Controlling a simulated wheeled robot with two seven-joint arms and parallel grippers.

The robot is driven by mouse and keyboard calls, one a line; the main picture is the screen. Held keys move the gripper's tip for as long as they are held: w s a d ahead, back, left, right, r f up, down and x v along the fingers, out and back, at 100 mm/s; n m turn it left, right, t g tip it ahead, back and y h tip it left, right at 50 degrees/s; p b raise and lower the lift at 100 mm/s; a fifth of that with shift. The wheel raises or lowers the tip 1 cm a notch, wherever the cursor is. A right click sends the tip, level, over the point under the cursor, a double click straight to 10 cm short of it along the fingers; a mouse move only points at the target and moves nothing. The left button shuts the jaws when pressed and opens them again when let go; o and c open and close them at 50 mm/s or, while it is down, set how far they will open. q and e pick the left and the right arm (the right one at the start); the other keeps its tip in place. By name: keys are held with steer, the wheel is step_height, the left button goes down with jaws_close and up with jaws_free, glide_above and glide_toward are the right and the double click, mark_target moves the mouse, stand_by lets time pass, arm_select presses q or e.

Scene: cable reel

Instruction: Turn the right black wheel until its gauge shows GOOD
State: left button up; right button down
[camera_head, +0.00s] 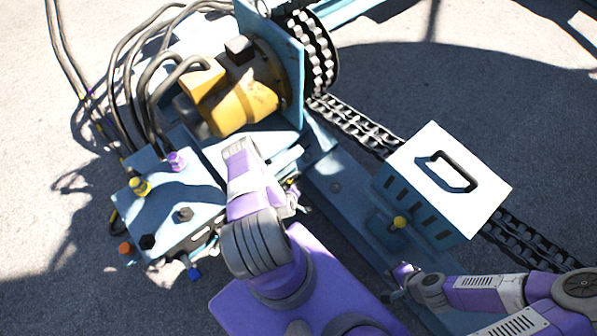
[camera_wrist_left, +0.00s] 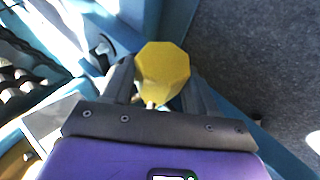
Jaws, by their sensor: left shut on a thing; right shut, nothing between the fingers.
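I cannot tell whether either is the right black wheel, and no gauge reading is legible. In the left wrist view my left gripper (camera_wrist_left: 158,92) has its fingers on both sides of a yellow eight-sided knob (camera_wrist_left: 162,70). In the head view my own purple arm seems to hide that gripper. My right gripper (camera_head: 400,279) is shut and empty, low at the right, below the white-topped box.
A white-topped box (camera_head: 470,166) with a black handle and a yellow knob (camera_head: 399,222) stands right of centre. A chain (camera_head: 360,128) runs behind it. A yellow motor (camera_head: 240,100) with hoses (camera_head: 118,70) stands at the back. Grey floor lies around the machine.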

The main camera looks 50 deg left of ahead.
stand_by(0.3)
arm_select(q)
steer(key=o, duration=1.5)
steer(key=p+v, duration=0.3)
steer(key=v, duration=0.4)
steer(key=shift+s+r, duration=0.15)
steer(key=shift+s, duration=0.15)
